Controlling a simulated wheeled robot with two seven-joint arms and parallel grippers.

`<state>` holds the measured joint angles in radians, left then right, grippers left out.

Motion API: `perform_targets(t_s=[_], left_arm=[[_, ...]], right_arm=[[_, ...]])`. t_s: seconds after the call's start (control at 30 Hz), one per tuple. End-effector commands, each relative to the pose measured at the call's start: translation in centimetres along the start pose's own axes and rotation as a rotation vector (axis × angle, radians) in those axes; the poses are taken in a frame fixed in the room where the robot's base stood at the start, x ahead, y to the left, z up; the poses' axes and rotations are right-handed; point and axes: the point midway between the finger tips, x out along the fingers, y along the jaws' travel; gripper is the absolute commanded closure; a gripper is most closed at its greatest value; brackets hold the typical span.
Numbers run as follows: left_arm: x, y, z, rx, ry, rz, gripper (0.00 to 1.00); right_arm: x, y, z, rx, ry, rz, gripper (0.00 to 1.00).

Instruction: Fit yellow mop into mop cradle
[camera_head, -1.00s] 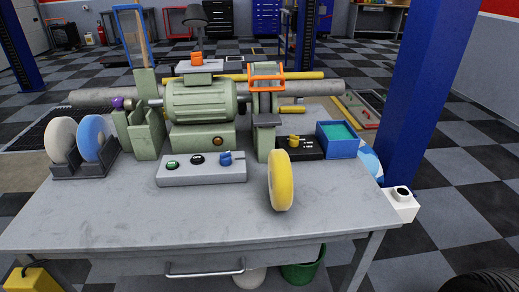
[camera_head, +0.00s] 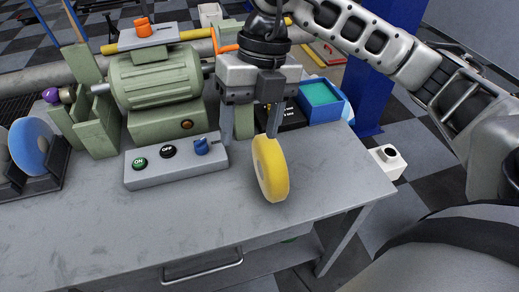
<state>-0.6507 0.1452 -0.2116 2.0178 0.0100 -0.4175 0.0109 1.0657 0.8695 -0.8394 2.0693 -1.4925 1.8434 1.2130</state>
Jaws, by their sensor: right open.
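The yellow mop (camera_head: 268,168) is a thick round disc standing on edge on the grey bench, near its right front. My right gripper (camera_head: 272,128) points down just above it, with its fingers at the disc's top edge. It is open; whether a finger touches the disc cannot be told. The dark mop cradle (camera_head: 62,160) sits at the left edge of the view, partly cut off. A blue mop (camera_head: 32,147) stands in it, with a sliver of a pale mop beside it. My left gripper is not in view.
A green grinder motor (camera_head: 155,85) stands at the back, with a grey switch box (camera_head: 175,162) in front of it. A blue tray (camera_head: 320,100) is behind and right of the mop. The bench front (camera_head: 130,225) is clear.

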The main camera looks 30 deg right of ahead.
Motion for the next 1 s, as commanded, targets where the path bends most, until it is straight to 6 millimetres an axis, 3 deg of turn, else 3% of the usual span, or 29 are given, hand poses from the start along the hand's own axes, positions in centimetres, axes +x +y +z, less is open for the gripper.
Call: perform_targets(t_s=[0.03,0.1,0.2,0.6,1.0], left_arm=[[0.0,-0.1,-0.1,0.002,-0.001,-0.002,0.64],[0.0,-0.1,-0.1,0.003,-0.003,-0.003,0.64],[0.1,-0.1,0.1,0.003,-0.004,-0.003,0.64],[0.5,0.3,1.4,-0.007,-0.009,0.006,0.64],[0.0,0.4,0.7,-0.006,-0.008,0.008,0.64]], right_arm=[[-1.6,-1.6,0.8,0.05,-0.057,-0.081,0.38],[-2.9,-3.3,1.3,0.106,-0.108,-0.161,0.38],[-3.3,-4.5,1.7,0.148,-0.14,-0.215,0.38],[4.4,-6.4,2.6,0.15,-0.138,-0.218,0.38],[7.8,-7.2,3.1,0.15,-0.138,-0.22,0.38]])
